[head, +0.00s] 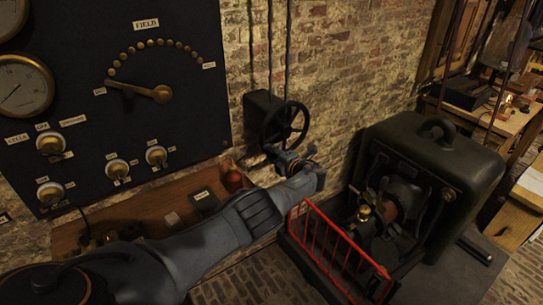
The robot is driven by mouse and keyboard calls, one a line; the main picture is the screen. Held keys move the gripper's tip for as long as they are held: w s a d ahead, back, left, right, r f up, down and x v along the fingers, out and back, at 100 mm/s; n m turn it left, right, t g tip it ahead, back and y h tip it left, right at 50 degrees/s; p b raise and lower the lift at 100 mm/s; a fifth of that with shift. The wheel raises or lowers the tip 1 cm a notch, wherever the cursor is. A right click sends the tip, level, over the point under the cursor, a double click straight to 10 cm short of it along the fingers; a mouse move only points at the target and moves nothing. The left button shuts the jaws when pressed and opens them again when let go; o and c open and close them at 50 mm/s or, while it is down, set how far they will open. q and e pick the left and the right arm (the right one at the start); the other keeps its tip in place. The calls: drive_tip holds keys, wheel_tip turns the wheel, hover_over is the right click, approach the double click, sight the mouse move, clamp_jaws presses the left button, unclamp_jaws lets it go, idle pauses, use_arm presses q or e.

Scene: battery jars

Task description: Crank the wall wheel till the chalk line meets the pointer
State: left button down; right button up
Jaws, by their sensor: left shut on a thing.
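The wall wheel (286,126) is a dark spoked handwheel on a black box fixed to the brick wall, at the middle of the head view. My left gripper (284,154) is at the lower edge of the wheel and shut, apparently on the wheel's crank handle. The fingers and my wrist hide the handle and part of the lower rim. I cannot make out a chalk line or a pointer at the wheel at this size. My right gripper is not in view.
A red railing (330,245) fronts a dark machine (430,160) close to the right of my left arm. A workbench (510,120) stands at far right.

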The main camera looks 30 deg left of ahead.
use_arm(q)
drive_tip(key=shift+w+r, duration=0.1)
drive_tip(key=shift+r, duration=0.2)
drive_tip(key=c, duration=1)
unclamp_jaws()
drive_tip(key=shift+d, duration=0.35)
drive_tip(key=shift+s+v, duration=0.2)
drive_tip(key=shift+v, duration=0.85)
drive_tip(key=v, duration=0.9)
drive_tip(key=shift+s+r, duration=0.1)
